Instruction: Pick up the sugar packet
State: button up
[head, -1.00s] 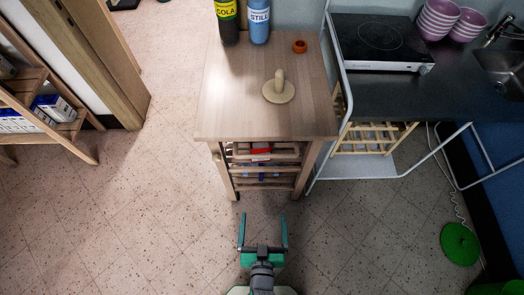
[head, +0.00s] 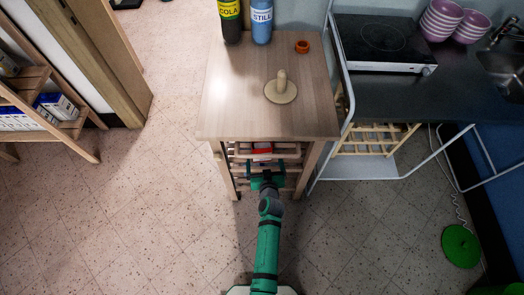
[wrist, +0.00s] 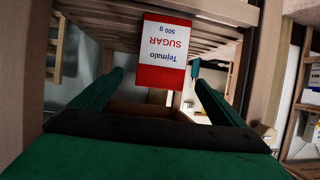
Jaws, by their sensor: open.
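The sugar packet (wrist: 165,48) is white and red, and its lettering reads upside down in the wrist view. It lies just beyond the fingertips, roughly in line with the gap between them. In the head view a small red and white part of it (head: 262,149) shows under the tabletop of the wooden cart (head: 230,115). My gripper (wrist: 158,78) is open, with one green finger on each side and nothing held. In the head view my gripper (head: 265,180) is at the front of the cart's slatted racks, its fingertips hard to make out.
Wooden slats and posts of the cart closely surround the gripper. On the cart top stand a cola bottle (head: 230,22), a blue bottle (head: 261,22), an orange ring-shaped item (head: 302,46) and a round wooden piece with a knob (head: 281,91). A white-framed counter (head: 420,95) adjoins at right.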

aim_at(263, 152)
jog(key=x, duration=0.3)
jog(key=shift+w, duration=0.1)
jog(key=shift+r+x, duration=0.15)
jog(key=shift+x, duration=1.25)
jog(key=shift+r+x, duration=0.15)
jog(key=shift+x, duration=1.3)
jog(key=shift+w+a, duration=0.1)
jog(key=c, duration=1.4)
